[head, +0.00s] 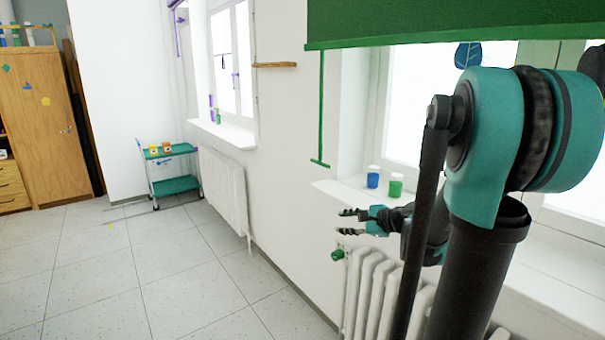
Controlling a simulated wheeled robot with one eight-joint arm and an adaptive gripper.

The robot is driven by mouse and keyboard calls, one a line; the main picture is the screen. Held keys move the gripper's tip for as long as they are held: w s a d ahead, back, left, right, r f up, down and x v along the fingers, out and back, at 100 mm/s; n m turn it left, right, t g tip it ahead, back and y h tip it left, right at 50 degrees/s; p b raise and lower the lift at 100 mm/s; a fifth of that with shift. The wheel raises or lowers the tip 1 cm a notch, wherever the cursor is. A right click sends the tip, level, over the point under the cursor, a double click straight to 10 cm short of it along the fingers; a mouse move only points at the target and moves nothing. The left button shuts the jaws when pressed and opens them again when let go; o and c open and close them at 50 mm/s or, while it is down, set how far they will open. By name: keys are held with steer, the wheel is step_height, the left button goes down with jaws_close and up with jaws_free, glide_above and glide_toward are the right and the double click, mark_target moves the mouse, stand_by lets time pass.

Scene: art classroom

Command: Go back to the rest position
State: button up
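My gripper (347,222) is in the middle right of the head view, at the end of my teal and black arm. Its dark fingers point left and are spread apart, with nothing between them. It is in front of the wall, just below the near window sill in the picture and above the radiator. Part of the wrist is hidden behind my own arm links.
A blue jar (373,177) and a green jar (396,187) stand on the near window sill (335,190). A white radiator (362,290) is below. A teal cart (175,186) stands at the far wall near a wooden cabinet (40,120). The tiled floor (130,285) at left is clear.

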steer(key=s+a+f+n+g+h, duration=0.1)
steer(key=s+f+n+g+h, duration=0.25)
steer(key=s+f+n, duration=0.7)
steer(key=s+d+f+n+g+h, duration=0.1)
steer(key=s+d+f+n+h, duration=0.1)
steer(key=s, duration=0.4)
steer(key=s+d+f+n+g+h, duration=0.1)
steer(key=s+d+f+n+h, duration=0.2)
steer(key=s+d+n, duration=0.1)
steer(key=s+n, duration=0.1)
steer(key=s, duration=0.1)
steer(key=shift+s+d+f, duration=0.15)
steer(key=shift+s+d, duration=0.2)
